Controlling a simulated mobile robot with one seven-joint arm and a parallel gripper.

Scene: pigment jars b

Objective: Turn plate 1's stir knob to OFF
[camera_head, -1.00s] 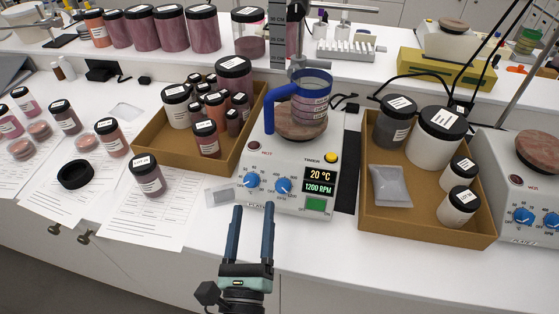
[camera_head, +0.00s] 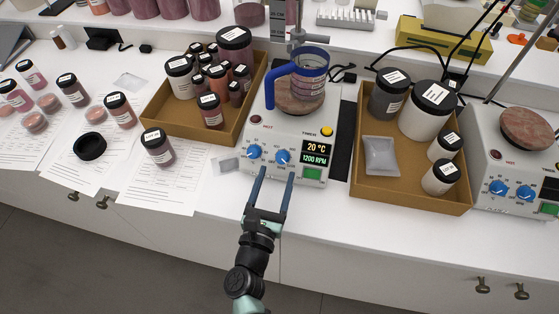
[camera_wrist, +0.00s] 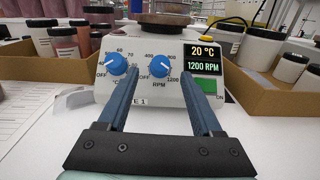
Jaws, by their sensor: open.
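Plate 1 (camera_head: 272,137) is a white hotplate with a brown disc top and two blue knobs on its sloped front. Its right knob, the stir knob (camera_head: 282,156), is ringed by a scale from OFF to 1200 in the wrist view (camera_wrist: 160,66). Its white mark seems to point towards 1200. The display (camera_head: 317,154) reads 20 °C and 1200 RPM. The left, temperature knob (camera_wrist: 115,63) sits beside the left finger. My gripper (camera_head: 277,172) is open and empty just in front of the panel. The stir knob appears between the fingers (camera_wrist: 159,73); contact cannot be told.
A blue-handled beaker (camera_head: 311,72) stands on the plate's disc. Brown trays of jars stand to the left (camera_head: 188,128) and right (camera_head: 408,196). Another hotplate (camera_head: 500,165) is at far right. A small pale packet (camera_head: 228,164) lies beside plate 1. The bench front is clear.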

